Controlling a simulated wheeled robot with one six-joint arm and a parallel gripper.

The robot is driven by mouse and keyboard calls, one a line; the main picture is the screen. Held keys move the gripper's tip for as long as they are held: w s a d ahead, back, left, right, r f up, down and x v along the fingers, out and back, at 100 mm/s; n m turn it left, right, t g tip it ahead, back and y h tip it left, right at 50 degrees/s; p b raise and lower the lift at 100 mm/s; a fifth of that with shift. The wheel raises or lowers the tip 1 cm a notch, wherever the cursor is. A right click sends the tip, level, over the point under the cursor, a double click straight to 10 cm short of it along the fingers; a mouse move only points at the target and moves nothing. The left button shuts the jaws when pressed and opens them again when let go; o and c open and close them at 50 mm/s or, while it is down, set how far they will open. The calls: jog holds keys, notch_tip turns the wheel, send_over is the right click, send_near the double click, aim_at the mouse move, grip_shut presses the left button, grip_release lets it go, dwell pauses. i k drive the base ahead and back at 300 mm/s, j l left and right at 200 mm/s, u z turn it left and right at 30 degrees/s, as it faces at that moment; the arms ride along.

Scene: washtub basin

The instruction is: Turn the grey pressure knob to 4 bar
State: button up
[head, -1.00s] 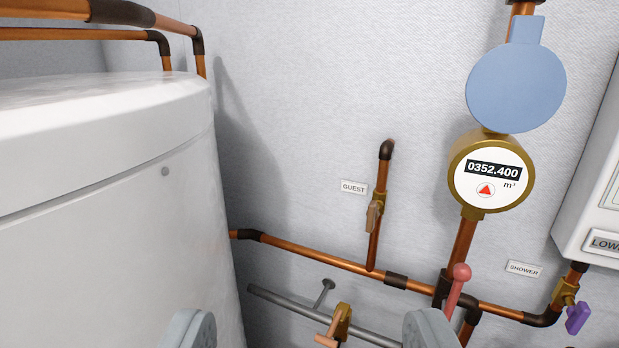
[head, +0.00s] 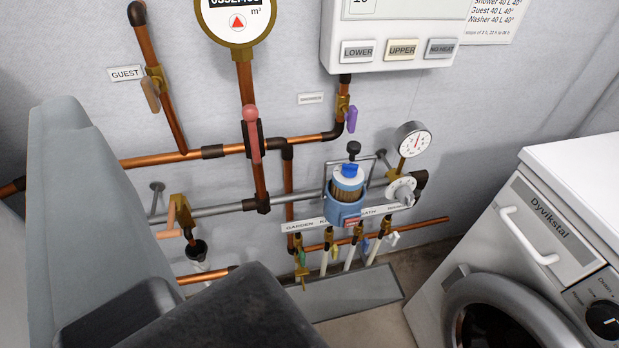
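The grey pressure knob (head: 402,193) is a small light grey round knob on the pipe fitting below the pressure gauge (head: 413,139), right of the blue filter. The gauge has a white dial with a reddish needle; its numbers are too small to read. Large grey and dark parts of my own arm end (head: 150,290) fill the left and bottom of the view, close to the camera. I cannot make out separate fingertips or a gap between them. These parts appear well apart from the knob, and nothing of mine covers it.
A blue filter housing (head: 345,200) stands close left of the knob. A white control box (head: 390,35) hangs above, and a purple valve handle (head: 351,118) is up left. A white washing machine (head: 540,220) stands at right. Several small valves (head: 328,243) sit below.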

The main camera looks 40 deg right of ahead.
aim_at(404, 195)
jog(key=j+z, duration=0.45)
jog(key=k+j+z, duration=0.1)
jog(key=z, duration=0.35)
jog(key=k+j+z, duration=0.1)
jog(key=j+z, duration=0.35)
